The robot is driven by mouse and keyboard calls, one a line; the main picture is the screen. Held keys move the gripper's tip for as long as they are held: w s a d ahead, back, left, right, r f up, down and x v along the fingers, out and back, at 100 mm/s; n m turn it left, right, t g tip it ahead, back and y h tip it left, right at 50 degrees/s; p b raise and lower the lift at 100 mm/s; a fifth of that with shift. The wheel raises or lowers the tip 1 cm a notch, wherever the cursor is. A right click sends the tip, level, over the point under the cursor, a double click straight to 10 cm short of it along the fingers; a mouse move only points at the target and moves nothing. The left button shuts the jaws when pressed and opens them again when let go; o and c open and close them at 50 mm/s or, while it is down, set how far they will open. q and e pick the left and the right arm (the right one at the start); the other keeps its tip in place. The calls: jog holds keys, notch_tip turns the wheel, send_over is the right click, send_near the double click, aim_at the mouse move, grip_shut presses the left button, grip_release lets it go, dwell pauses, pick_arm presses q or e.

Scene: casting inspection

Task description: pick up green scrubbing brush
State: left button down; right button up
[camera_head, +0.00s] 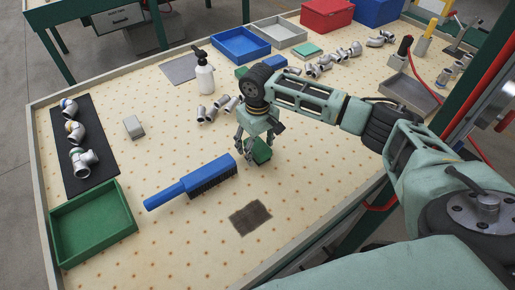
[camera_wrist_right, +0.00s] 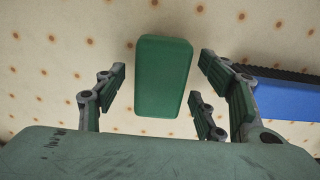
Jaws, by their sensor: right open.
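The green scrubbing brush (camera_head: 263,153) shows as a small green block on the dotted table, partly hidden behind my right gripper (camera_head: 251,143) in the head view. In the right wrist view, the green brush (camera_wrist_right: 163,78) is a rounded rectangular block whose top faces the camera; bristles are not visible. My right gripper (camera_wrist_right: 162,85) is open, with its fingers on both sides of the block and visible gaps between. Nothing is held. My left gripper is not in view.
A blue long-handled brush (camera_head: 185,188) lies just left of the gripper; it also shows in the wrist view (camera_wrist_right: 285,99). A dark pad (camera_head: 250,217) lies in front. A spray bottle (camera_head: 204,74), metal fittings (camera_head: 207,113) and a green tray (camera_head: 128,211) stand around.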

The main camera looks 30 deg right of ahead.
aim_at(258, 144)
jog(key=shift+f, duration=0.1)
dwell(0.4)
jog(key=c, duration=1.3)
jog(key=shift+b, duration=0.7)
notch_tip(258, 144, up, 10)
jog(key=shift+r, duration=0.25)
